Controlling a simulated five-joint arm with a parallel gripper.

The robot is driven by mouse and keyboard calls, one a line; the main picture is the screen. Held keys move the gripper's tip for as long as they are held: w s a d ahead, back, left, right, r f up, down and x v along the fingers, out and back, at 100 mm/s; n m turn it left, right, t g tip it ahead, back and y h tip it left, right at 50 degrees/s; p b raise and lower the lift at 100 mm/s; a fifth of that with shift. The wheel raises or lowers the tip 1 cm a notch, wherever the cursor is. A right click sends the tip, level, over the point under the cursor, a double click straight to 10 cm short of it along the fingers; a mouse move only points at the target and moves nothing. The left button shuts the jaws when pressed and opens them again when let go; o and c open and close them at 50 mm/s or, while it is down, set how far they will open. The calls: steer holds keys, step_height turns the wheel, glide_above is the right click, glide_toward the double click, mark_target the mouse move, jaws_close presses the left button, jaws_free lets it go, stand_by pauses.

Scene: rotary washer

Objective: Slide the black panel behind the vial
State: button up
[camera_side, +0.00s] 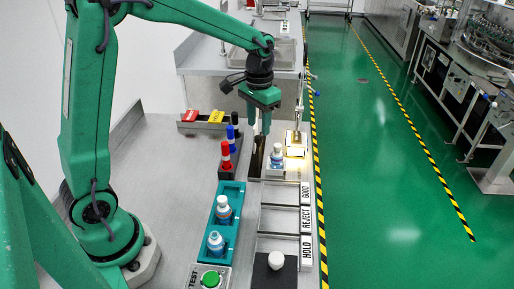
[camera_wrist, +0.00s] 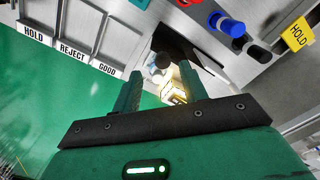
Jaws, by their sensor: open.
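The black panel (camera_side: 257,158) stands upright at the far end of the work table, just left of the vial, in the side view. The vial (camera_side: 277,154), white-capped with a blue band, stands in front of a small lit stand. My gripper (camera_side: 260,132) is open and points down, its fingertips around or just above the panel's top; I cannot tell whether they touch it. No panel is clearly behind the vial.
A teal rack (camera_side: 227,190) holds two vials. Red, blue and black markers (camera_side: 227,150) stand close left of the panel. GOOD, REJECT and HOLD trays (camera_side: 280,220) line the right edge. A green TEST button (camera_side: 210,279) and a black pad (camera_side: 262,280) are nearer.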

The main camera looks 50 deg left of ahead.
steer(key=shift+r, duration=1.95)
steer(key=shift+s, duration=0.1)
steer(key=shift+s+d+r, duration=0.1)
steer(key=shift+s+r, duration=0.05)
steer(key=shift+r, duration=0.05)
steer(key=s+d+r+t, duration=0.1)
steer(key=s+r+t, duration=0.1)
steer(key=s, duration=0.8)
steer(key=s+d+r+t, duration=0.1)
steer(key=s+t, duration=0.2)
steer(key=s, duration=0.7)
steer(key=shift+d+r+t, duration=0.3)
steer(key=shift+d+r, duration=0.05)
